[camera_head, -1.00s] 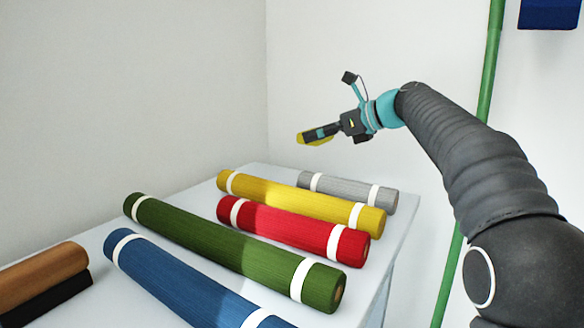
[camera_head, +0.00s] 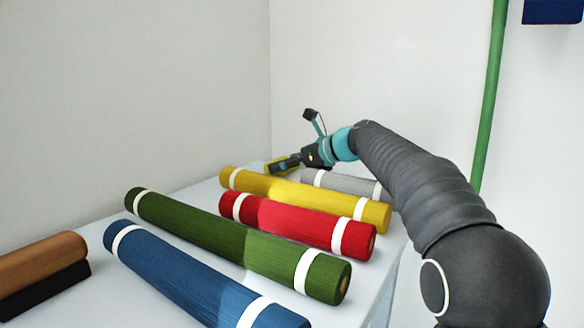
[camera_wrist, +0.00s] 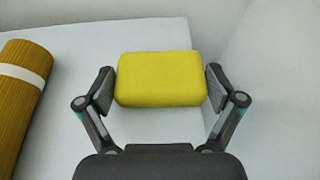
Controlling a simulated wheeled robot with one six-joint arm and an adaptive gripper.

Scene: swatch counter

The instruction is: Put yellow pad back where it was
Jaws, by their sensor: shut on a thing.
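The yellow pad (camera_wrist: 160,78) is a rounded rectangular block. It sits between the two fingers of my gripper (camera_wrist: 160,88) in the wrist view, one finger at each short side, and my gripper is shut on it. In the head view my gripper (camera_head: 276,166) is at the back of the table, behind the yellow roll. I cannot tell whether the pad touches the table top.
The yellow roll (camera_head: 295,196) lies in front of my gripper and also shows at left in the wrist view (camera_wrist: 18,100). A grey roll (camera_head: 340,182) is to the right. Red (camera_head: 295,222), green (camera_head: 210,235) and blue (camera_head: 180,275) rolls lie nearer. The white table (camera_wrist: 75,110) is bare around the pad.

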